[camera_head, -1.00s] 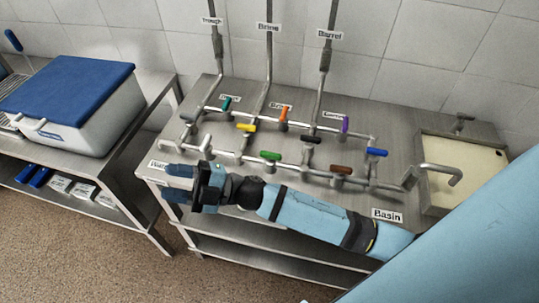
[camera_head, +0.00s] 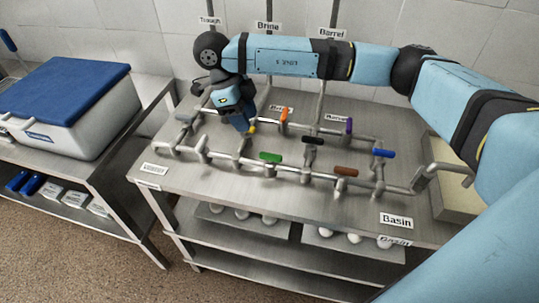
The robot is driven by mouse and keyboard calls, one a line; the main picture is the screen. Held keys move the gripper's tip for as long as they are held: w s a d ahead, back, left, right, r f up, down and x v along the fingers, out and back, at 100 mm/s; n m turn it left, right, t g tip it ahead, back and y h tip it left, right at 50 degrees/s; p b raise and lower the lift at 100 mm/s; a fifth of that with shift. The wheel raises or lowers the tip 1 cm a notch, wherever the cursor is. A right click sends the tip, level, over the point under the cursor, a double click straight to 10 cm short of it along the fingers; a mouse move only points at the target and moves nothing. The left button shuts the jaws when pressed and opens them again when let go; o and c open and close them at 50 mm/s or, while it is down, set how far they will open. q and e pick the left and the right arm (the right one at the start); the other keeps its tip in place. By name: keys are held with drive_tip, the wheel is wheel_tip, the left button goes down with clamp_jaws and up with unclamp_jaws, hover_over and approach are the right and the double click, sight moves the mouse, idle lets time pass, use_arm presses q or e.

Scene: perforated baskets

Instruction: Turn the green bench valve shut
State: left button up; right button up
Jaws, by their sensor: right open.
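The green valve handle (camera_head: 270,157) sits on the front pipe run of the steel bench, its bar lying roughly left to right along the pipe. My right gripper (camera_head: 246,126) is open and points down over the yellow valve handle (camera_head: 253,129), behind and left of the green one. It is apart from the green handle. I cannot tell whether its fingers touch the yellow handle, which they partly cover. My left gripper is not in view.
Other handles stand close by: orange (camera_head: 284,115), black (camera_head: 313,140), purple (camera_head: 349,126), blue (camera_head: 384,153) and brown (camera_head: 346,171). A basin (camera_head: 455,200) is at the right. A blue-lidded cooler (camera_head: 62,100) stands on the left table. The bench front is clear.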

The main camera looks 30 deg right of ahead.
sight(270, 154)
drive_tip(key=shift+h, duration=0.3)
drive_tip(key=x, duration=0.9)
drive_tip(key=d+b+x, duration=0.1)
drive_tip(key=x, duration=0.3)
drive_tip(key=shift+w+d, duration=0.1)
clamp_jaws()
